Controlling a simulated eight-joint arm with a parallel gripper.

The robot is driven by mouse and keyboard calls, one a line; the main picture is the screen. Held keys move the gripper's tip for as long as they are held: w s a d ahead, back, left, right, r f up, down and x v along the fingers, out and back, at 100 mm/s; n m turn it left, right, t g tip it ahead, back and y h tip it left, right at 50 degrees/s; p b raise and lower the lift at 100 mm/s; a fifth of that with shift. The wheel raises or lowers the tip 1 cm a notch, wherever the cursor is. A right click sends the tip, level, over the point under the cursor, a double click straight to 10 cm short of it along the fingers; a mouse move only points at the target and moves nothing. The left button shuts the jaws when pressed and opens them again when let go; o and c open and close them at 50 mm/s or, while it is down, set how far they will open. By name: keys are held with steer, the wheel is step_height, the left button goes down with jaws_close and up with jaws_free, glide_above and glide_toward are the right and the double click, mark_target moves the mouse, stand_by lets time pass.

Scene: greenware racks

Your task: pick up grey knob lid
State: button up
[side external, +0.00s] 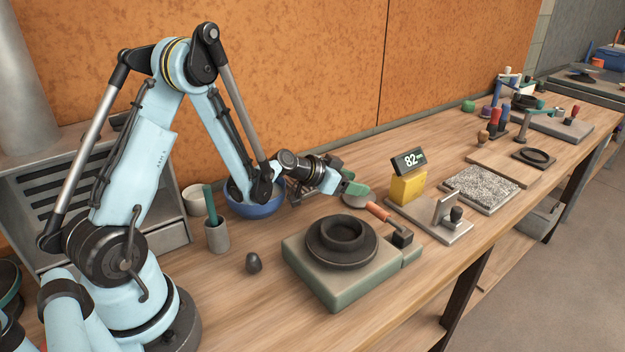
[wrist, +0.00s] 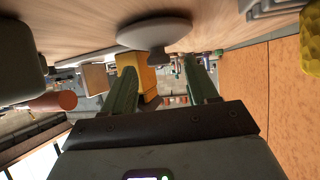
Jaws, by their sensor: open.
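The grey knob lid (wrist: 154,33) is a pale grey disc with a small knob, seen at the top middle of the wrist view, where the scene is upside down. The knob shows between the lines of my two green fingers. In the side external view the lid (side external: 355,202) lies on the wooden bench, partly hidden by my gripper. My gripper (side external: 351,188) is open and tilted toward the lid, its green fingertips just above it. It also shows in the wrist view (wrist: 162,68) with nothing between the fingers. Contact with the lid cannot be told.
A yellow block (side external: 407,187) with a display stands right of the lid. A green-grey slab (side external: 335,287) with a dark ring piece is in front, near an orange-handled tool (side external: 378,212). A blue bowl (side external: 255,210) is behind left. Bare bench (side external: 215,300) lies at front left.

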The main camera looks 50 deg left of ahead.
steer(key=shift+x, duration=1.65)
steer(key=shift+s+f, duration=0.1)
steer(key=shift+f, duration=0.05)
steer(key=shift+c, duration=0.3)
jaws_close()
